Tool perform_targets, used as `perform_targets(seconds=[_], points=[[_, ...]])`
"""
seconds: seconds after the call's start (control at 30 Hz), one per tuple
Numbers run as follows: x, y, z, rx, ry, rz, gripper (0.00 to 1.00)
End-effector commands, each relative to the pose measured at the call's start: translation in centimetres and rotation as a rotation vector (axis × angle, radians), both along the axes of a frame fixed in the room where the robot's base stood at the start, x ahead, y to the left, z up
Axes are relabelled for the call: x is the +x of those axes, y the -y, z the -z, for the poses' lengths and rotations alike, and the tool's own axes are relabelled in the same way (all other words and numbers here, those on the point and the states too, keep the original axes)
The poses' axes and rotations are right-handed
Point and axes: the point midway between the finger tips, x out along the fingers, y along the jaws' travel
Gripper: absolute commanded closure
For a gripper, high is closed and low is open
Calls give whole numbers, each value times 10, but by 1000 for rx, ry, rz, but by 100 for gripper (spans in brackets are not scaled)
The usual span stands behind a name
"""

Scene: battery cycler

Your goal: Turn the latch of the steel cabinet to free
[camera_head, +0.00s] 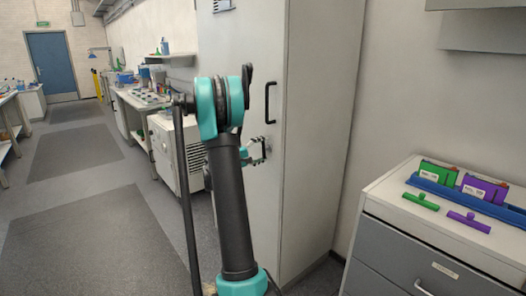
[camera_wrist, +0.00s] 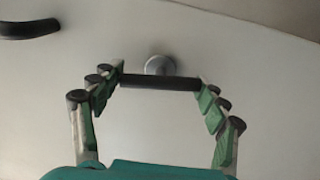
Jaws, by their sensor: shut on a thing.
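The steel cabinet (camera_head: 318,130) is tall and pale grey, its door (camera_head: 262,50) closed. The latch (camera_wrist: 160,82) is a black bar on a round grey hub (camera_wrist: 160,64) on the door's face. In the wrist view the bar lies nearly level, roughly in line with the black door handle (camera_wrist: 30,26). My gripper (camera_wrist: 160,84) is shut on the latch, a fingertip at each end of the bar. In the head view my gripper (camera_head: 262,148) is at the door below the handle (camera_head: 270,102), partly behind my arm; the latch cannot be made out there.
A drawer unit (camera_head: 440,245) stands to the right, with a blue tray (camera_head: 440,187) and green and purple items on top. A white machine (camera_head: 180,150) and a workbench (camera_head: 132,100) stand left of the cabinet. The aisle floor (camera_head: 90,240) at left is clear.

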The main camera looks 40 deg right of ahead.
Motion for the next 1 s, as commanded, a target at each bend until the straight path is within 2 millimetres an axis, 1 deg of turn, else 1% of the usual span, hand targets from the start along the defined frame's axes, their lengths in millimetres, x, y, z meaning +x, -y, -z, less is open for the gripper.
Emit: perform_targets(seconds=[0.03,0.2,0.4,0.9,0.93,1.0], points=[[1,0,-3,-6,26,-2,55],[0,0,-3,1,109,0,55],[-1,0,-3,5,164,2,55],[-1,0,-3,7,181,1,55],[-1,0,-3,7,181,1,26],[-1,0,-2,8,181,1,17]])
